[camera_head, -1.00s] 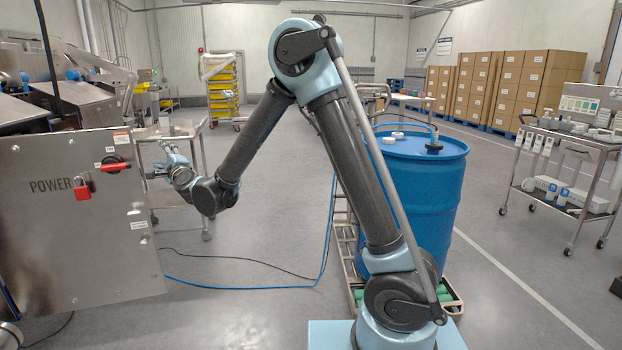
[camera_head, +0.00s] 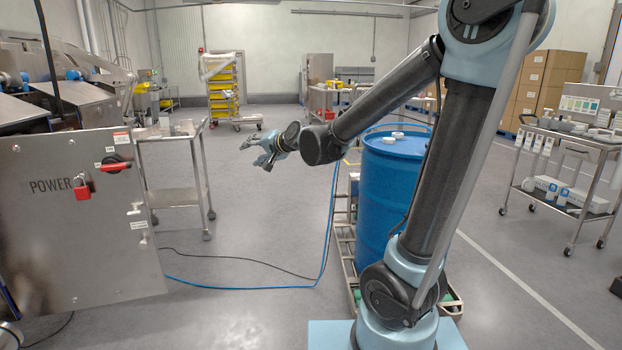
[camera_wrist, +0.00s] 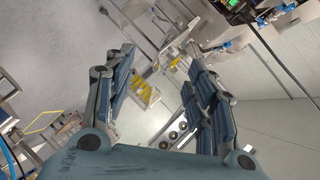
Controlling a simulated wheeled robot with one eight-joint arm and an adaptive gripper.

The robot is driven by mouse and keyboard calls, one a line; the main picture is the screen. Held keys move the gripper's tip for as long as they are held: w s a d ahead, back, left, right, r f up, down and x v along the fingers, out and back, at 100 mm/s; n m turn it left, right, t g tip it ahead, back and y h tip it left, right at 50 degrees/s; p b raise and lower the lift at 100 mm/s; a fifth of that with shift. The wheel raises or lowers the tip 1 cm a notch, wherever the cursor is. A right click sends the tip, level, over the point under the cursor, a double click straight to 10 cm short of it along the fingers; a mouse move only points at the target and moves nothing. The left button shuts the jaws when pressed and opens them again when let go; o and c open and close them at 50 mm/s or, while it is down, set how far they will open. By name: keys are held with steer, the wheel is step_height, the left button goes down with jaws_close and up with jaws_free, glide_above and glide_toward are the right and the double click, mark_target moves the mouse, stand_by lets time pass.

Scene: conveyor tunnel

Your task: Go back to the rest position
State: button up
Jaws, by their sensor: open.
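My gripper (camera_head: 254,151) is in the air in the head view, left of the blue drum and right of the steel cart. It points left, away from the drum. In the wrist view my gripper (camera_wrist: 160,75) shows its two fingers spread wide with nothing between them. A grey cabinet (camera_head: 80,235) marked POWER stands at the left, with a red padlock (camera_head: 82,190) and a red switch handle (camera_head: 115,167) on its front. My gripper is apart from the cabinet.
The blue drum (camera_head: 385,200) stands on a roller conveyor (camera_head: 343,240) behind my arm. A steel cart (camera_head: 170,137) is behind the cabinet. Another cart (camera_head: 575,140) holds items at the right. Cables (camera_head: 290,286) lie on the floor. The floor in the middle is open.

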steer(key=s+d+f+n+g+h, duration=0.1)
steer(key=s+d+f+g+h, duration=0.1)
steer(key=s+d+f, duration=0.4)
steer(key=s+d+f+n+g+h, duration=0.1)
steer(key=s+d+f+h, duration=0.3)
steer(key=s+d, duration=0.9)
steer(key=s+d+f+n+g+h, duration=0.1)
steer(key=s+d+f+g+h, duration=0.3)
steer(key=s+d+f, duration=0.6)
steer(key=d, duration=0.9)
steer(key=shift+s+f, duration=0.2)
steer(key=shift+s, duration=0.05)
